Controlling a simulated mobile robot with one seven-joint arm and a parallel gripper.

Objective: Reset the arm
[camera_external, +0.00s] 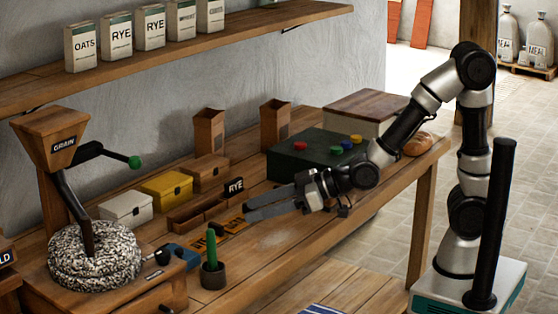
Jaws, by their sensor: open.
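My arm stands at the right and reaches left over the workbench (290,262). My gripper (250,207) is stretched out above the middle of the bench near the front edge. Its two dark fingers point left and are apart, with nothing visible between them. Orange-brown labelled plates (205,243) and a small RYE sign (234,186) lie and stand just beyond the fingers.
A grain mill with a speckled stone (93,254) stands at the left. A dark pot (213,277) with a green upright piece is near the front edge. White (126,208) and yellow (167,188) boxes, a dark green box with coloured buttons (318,152) and bread (417,144) line the bench.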

